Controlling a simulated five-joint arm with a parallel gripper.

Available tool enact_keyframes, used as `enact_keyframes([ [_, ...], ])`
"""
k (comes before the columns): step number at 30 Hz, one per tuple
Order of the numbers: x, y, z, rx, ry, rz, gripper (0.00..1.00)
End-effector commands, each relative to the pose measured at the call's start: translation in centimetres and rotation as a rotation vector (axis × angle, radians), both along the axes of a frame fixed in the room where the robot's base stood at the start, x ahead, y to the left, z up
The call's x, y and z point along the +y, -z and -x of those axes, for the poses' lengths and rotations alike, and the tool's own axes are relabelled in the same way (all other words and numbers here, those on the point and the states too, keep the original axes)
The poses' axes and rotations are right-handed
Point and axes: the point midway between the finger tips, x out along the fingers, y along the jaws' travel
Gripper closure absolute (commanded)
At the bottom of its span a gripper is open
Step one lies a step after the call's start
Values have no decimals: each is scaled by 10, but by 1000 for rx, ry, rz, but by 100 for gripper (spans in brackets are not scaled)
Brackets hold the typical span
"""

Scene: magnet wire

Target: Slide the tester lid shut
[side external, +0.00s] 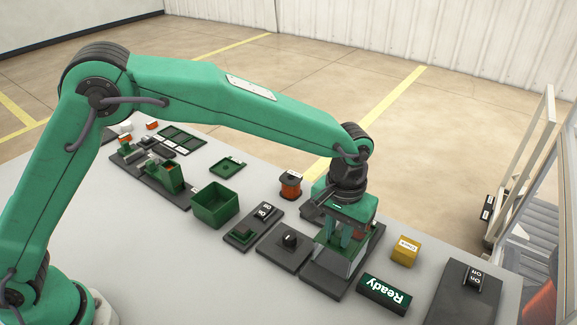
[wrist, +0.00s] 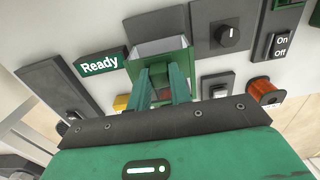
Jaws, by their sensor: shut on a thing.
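The tester (side external: 334,268) is a green-framed box with a pale front on a dark base plate, near the right end of the table. In the wrist view the tester (wrist: 160,47) shows a pale opening at its far side. My gripper (side external: 343,238) points down at the tester's top, and its fingers (wrist: 165,80) are close together there. They are shut on what appears to be the tester lid, but the grasped part is mostly hidden.
A green Ready sign (side external: 384,295) and a yellow block (side external: 405,251) stand close to the tester. A knob panel (side external: 287,246), an orange wire spool (side external: 290,186) and an open green bin (side external: 215,204) are to its left. An on/off switch panel (side external: 452,300) is at right.

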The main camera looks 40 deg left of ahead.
Motion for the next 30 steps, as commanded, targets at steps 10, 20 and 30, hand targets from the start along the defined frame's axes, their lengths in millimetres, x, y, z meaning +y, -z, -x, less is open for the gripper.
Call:
enact_keyframes([
  [10,-1,-1,-19,-4,0,3,100],
  [20,-1,-1,-35,-5,0,4,100],
  [30,-2,-1,-51,-5,1,3,100],
])
